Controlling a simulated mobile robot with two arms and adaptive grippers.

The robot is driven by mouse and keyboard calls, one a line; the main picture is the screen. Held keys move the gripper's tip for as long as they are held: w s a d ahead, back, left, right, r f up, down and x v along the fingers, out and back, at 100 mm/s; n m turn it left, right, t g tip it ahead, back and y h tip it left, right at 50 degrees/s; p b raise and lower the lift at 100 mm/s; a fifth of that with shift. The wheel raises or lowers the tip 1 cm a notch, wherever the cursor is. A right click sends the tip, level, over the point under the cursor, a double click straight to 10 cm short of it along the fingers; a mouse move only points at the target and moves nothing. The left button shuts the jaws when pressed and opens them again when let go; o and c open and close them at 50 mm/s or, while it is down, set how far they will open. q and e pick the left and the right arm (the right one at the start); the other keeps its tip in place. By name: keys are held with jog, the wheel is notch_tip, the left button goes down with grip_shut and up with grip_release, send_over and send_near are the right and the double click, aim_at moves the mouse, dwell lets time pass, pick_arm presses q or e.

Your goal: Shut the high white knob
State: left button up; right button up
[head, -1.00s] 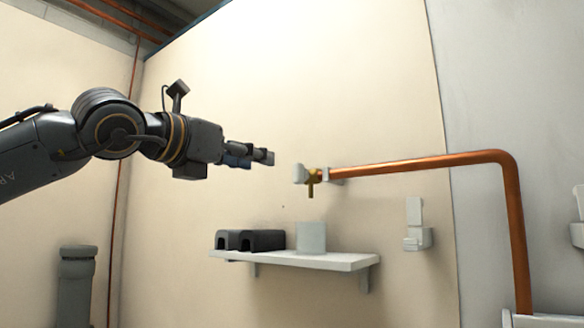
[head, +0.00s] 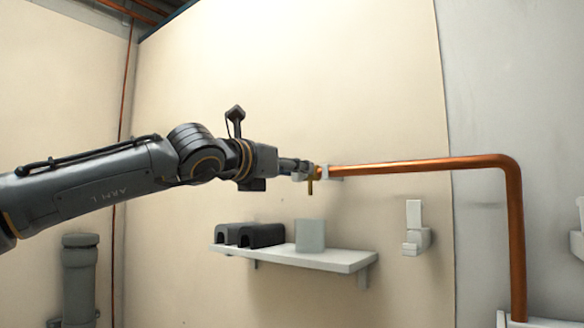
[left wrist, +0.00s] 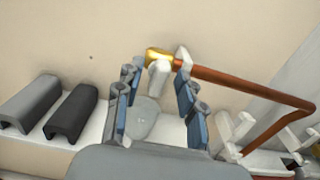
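The white knob (left wrist: 159,77) sits on the brass valve (left wrist: 157,54) at the left end of the copper pipe, high on the wall. In the left wrist view the knob shows between my left gripper's (left wrist: 156,78) two spread fingers, with gaps on both sides. In the head view my left gripper (head: 308,168) reaches the valve from the left and mostly hides the knob. The brass spout (head: 310,187) hangs below. My right gripper is in neither view.
A copper pipe (head: 420,165) runs right from the valve and bends down. A white shelf (head: 340,259) below holds a grey block (head: 310,236) and two dark arched pieces (head: 260,235). A white wall bracket (head: 415,230) is at the right. The wall above is clear.

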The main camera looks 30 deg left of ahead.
pick_arm(q)
grip_shut()
jog(key=shift+m, duration=0.3)
jog(key=shift+s+d+f+m, duration=0.1)
jog(key=shift+m, duration=4.2)
jog(key=shift+d+f+m, duration=0.1)
jog(key=shift+m, duration=4.2)
jog(key=shift+c, duration=0.3)
grip_release()
jog(key=shift+o, duration=0.3)
